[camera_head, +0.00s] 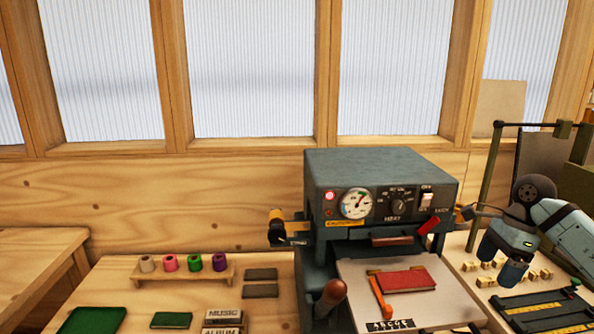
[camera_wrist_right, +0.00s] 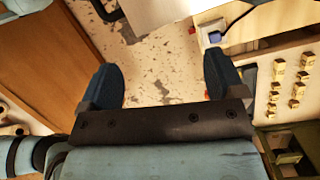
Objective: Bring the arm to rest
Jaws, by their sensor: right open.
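My right gripper (camera_head: 500,260) is at the right in the head view, to the right of the hot press, with its arm coming in from the right edge. In the right wrist view the same gripper (camera_wrist_right: 163,78) has its two dark fingers wide apart, with nothing between them and speckled floor beyond. My left gripper is in neither view.
A grey press (camera_head: 380,185) with a gauge stands on the bench, a red book (camera_head: 408,280) on its bed. Coloured foil rolls (camera_head: 194,263) sit on a wooden rack at left. Small brass type blocks (camera_head: 545,274) lie below my right gripper.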

